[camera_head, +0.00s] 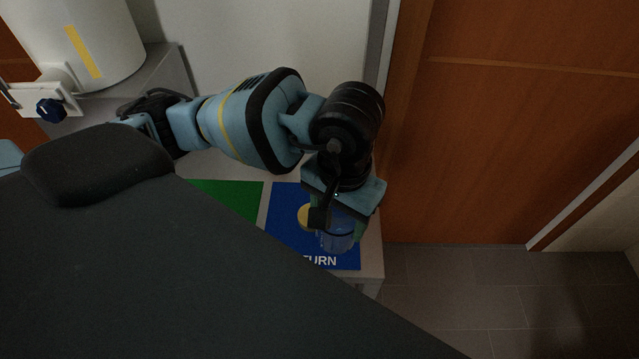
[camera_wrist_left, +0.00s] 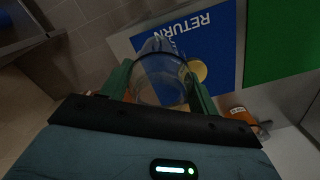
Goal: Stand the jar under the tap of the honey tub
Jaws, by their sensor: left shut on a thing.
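A clear glass jar (camera_head: 338,240) is between the fingers of my left gripper (camera_head: 340,224), over the blue area marked RETURN. In the left wrist view the jar (camera_wrist_left: 160,82) shows its round rim between the two green fingers of the left gripper (camera_wrist_left: 160,88), which are shut on it. I cannot tell whether its base touches the surface. The large white tub (camera_head: 75,40) with a yellow stripe stands at the upper left. Its tap (camera_head: 52,108), with a dark blue knob, is at the tub's lower front, far left of the jar. My right gripper is not in view.
The blue RETURN area (camera_head: 285,215) lies beside a green area (camera_head: 232,197) on a pale worktop. A small yellow round thing (camera_head: 305,217) is next to the jar. An orange labelled object (camera_wrist_left: 238,113) shows in the wrist view. Brown doors (camera_head: 500,130) stand to the right.

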